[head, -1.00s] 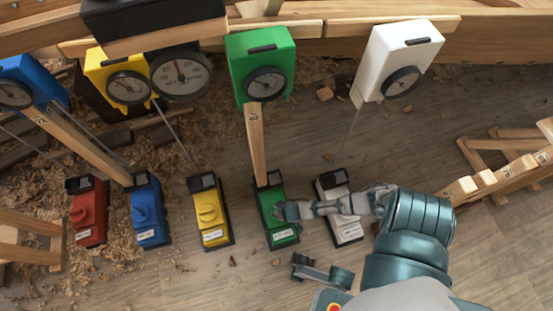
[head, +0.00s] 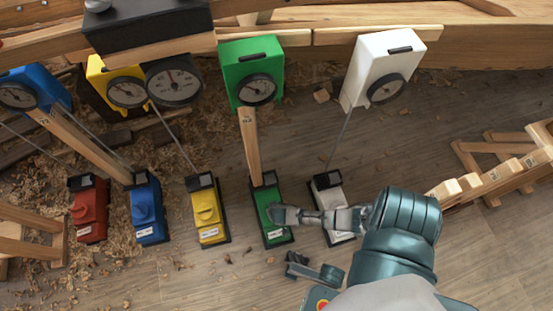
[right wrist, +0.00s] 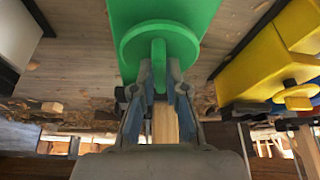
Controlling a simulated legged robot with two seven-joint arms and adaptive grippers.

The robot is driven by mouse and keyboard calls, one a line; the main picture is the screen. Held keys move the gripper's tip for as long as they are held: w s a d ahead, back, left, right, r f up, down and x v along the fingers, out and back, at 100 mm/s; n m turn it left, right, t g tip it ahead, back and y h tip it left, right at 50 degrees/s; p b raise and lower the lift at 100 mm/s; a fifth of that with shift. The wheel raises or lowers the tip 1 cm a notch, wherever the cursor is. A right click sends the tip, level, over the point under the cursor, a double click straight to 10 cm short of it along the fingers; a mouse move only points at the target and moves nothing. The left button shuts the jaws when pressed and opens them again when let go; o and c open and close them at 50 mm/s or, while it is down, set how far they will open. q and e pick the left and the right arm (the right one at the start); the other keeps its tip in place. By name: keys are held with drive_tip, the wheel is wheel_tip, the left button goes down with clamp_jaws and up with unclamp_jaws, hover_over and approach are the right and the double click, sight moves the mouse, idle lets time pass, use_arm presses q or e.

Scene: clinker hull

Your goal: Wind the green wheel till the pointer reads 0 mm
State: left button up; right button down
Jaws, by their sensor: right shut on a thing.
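The green winch box (head: 268,205) stands on the floor below the green gauge box (head: 252,62). The round dial (head: 257,90) on that gauge box is too small for me to read its pointer. My right gripper (head: 277,215) reaches in from the right, across the white winch, to the green box. In the right wrist view the green wheel (right wrist: 185,42) is a disc with a raised tab (right wrist: 158,58). The right gripper (right wrist: 159,85) is shut on this tab, one finger on each side.
The white winch (head: 330,195) stands close under my right wrist. Yellow (head: 207,213), blue (head: 147,212) and red (head: 89,212) winches stand to the left. A wooden post (head: 249,145) rises behind the green winch. A large dial (head: 173,80) hangs at upper left.

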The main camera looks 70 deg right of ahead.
drive_tip(key=m, duration=0.1)
drive_tip(key=m+g, duration=0.1)
drive_tip(key=m, duration=0.1)
drive_tip(key=m+h, duration=0.1)
drive_tip(key=shift+a+f+m+p, duration=0.1)
drive_tip(key=shift+a+m+p, duration=0.2)
drive_tip(key=shift+p, duration=0.05)
drive_tip(key=m+g, duration=0.1)
drive_tip(key=m, duration=0.2)
drive_tip(key=shift+g+h+b, duration=0.3)
drive_tip(key=shift+w+m+g, duration=0.1)
drive_tip(key=shift+m+g, duration=0.3)
drive_tip(key=shift+m, duration=0.6)
drive_tip(key=shift+d, duration=0.1)
drive_tip(key=c, duration=1.2)
unclamp_jaws()
drive_tip(key=v, duration=1.2)
